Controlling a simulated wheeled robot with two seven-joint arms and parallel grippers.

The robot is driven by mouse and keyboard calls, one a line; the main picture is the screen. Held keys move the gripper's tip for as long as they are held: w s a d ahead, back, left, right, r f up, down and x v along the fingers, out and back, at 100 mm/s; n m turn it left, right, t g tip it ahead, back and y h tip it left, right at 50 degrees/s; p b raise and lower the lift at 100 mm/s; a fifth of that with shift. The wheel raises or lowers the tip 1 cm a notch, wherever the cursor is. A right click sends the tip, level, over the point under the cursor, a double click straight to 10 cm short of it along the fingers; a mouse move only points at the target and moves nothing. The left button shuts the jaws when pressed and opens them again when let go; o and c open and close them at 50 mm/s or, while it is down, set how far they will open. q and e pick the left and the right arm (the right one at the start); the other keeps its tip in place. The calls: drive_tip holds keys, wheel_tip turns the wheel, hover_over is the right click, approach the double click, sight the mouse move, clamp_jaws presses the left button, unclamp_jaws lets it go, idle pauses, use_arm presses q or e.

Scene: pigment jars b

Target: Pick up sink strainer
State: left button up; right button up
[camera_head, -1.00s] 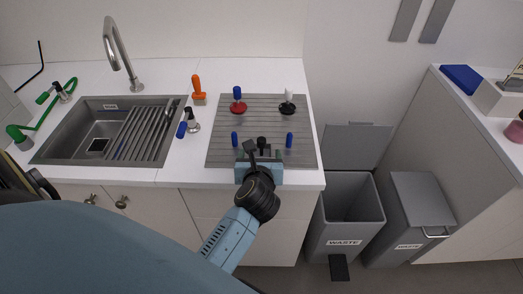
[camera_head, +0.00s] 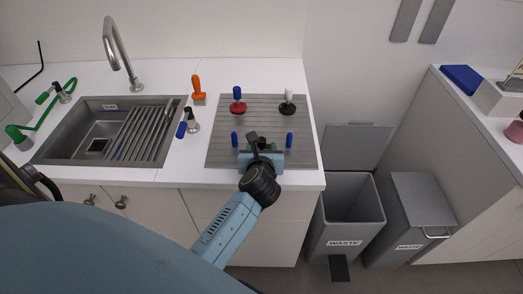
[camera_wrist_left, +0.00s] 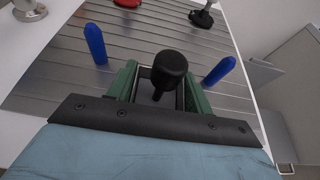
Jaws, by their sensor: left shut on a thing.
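A thing with a rounded black knob (camera_wrist_left: 169,70) and a dark thin stem sits between the green fingers of my left gripper (camera_wrist_left: 160,84) in the left wrist view. I take it to be the sink strainer, but its lower part is hidden by the gripper. My left gripper (camera_head: 262,158) is shut on it, low over the front part of the grey ribbed drainboard (camera_head: 222,150) in the head view. I cannot tell whether the thing still touches the board. My right gripper is not in view.
Blue pegs stand left (camera_head: 234,139) and right (camera_head: 289,139) of my left gripper. Behind are a red piece (camera_head: 238,107) with a blue handle and a black piece (camera_head: 287,108) with a white handle. The sink (camera_head: 60,145) is left; an open waste bin (camera_head: 345,240) is right.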

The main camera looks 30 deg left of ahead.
sight(262, 137)
use_arm(q)
drive_tip(key=shift+c, duration=0.5)
drive_tip(key=shift+r, duration=0.1)
drive_tip(key=shift+r, duration=0.4)
wheel_tip(262, 137, up, 9)
drive_tip(key=shift+f+p, duration=0.1)
drive_tip(key=shift+p, duration=0.95)
drive_tip(key=s+d+r+b, duration=0.4)
drive_tip(key=s+d+r, duration=0.1)
drive_tip(key=d, duration=0.4)
drive_tip(key=shift+s+d+h+b, duration=0.2)
drive_tip(key=shift+s+h+b, duration=0.1)
drive_tip(key=shift+s, duration=0.2)
